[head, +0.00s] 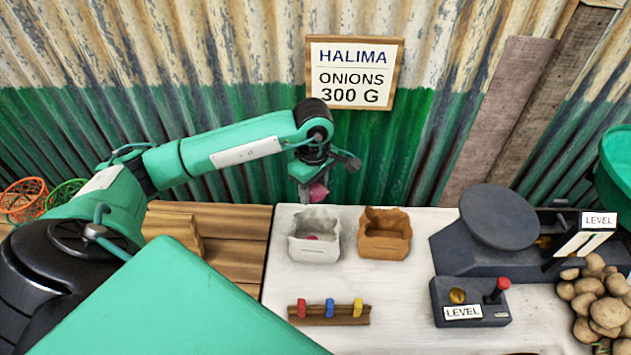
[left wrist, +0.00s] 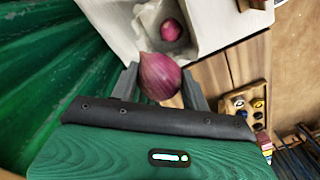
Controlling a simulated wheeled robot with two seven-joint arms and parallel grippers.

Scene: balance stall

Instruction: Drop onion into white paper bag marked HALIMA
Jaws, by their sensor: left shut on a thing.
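My left gripper (head: 312,192) is shut on a purple-red onion (head: 319,193). It holds the onion in the air, above and just behind the white paper bag (head: 314,250). In the left wrist view the held onion (left wrist: 160,77) sits between the two grey fingers. The white bag is open at the top and stands on the pale tabletop. Another onion (left wrist: 171,30) lies inside it. I cannot read any name on the bag itself. A wall sign (head: 353,73) reads HALIMA, ONIONS 300 G. My right gripper is not in view.
A brown paper bag (head: 384,248) stands close to the right of the white one. A wooden rack (head: 330,320) with coloured pegs lies in front. A dark balance scale (head: 500,217), a LEVEL box (head: 470,302) and a potato pile (head: 603,305) are at right. Corrugated wall stands behind.

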